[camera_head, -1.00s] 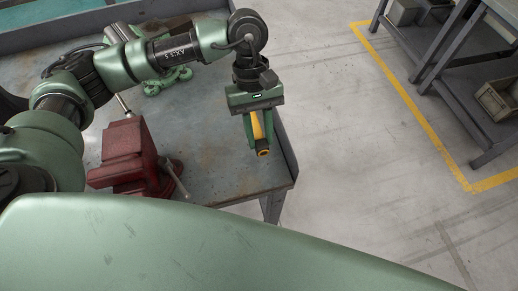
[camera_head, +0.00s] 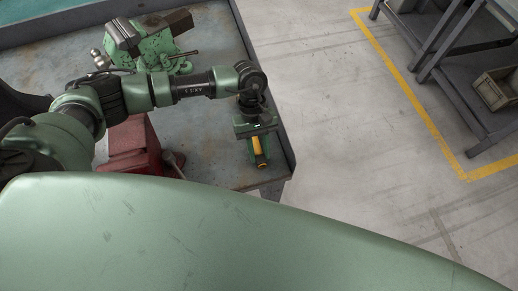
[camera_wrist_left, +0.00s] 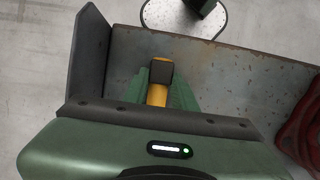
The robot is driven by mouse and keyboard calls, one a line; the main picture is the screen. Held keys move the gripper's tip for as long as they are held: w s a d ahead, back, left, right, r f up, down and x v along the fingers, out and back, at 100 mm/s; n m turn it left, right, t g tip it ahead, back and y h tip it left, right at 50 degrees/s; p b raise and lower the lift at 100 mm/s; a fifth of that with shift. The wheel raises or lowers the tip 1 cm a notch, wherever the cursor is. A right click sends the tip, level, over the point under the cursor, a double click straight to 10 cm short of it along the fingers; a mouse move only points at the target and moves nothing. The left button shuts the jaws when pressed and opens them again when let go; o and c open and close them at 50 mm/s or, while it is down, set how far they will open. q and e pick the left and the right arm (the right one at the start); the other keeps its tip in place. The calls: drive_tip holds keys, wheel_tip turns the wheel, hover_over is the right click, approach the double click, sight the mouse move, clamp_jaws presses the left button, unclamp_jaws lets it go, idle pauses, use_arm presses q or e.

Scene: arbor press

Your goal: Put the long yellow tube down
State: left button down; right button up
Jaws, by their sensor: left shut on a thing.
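My left gripper (camera_head: 257,150) is shut on the long yellow tube (camera_head: 259,157), over the right front part of the workbench top. The tube has a dark end and points toward the front of the bench. In the left wrist view the tube (camera_wrist_left: 157,94) lies between the green fingers, with its dark cap at the far end. Whether the tube touches the bench top cannot be told. My right gripper is not in view.
The grey workbench (camera_head: 215,110) has a raised rim on its right side. A shelf table (camera_head: 450,60) stands right, beyond a yellow floor line.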

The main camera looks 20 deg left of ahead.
sight(255, 140)
use_arm(q)
drive_tip(key=shift+f, duration=0.15)
drive_tip(key=c, duration=1.1)
unclamp_jaws()
drive_tip(key=shift+c, duration=0.2)
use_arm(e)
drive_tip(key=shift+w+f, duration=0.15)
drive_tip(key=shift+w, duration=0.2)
use_arm(q)
drive_tip(key=shift+r, duration=0.3)
drive_tip(key=b+v, duration=0.4)
drive_tip(key=v, duration=0.8)
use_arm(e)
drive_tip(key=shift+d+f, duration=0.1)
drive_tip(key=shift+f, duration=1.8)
use_arm(q)
drive_tip(key=shift+f, duration=0.15)
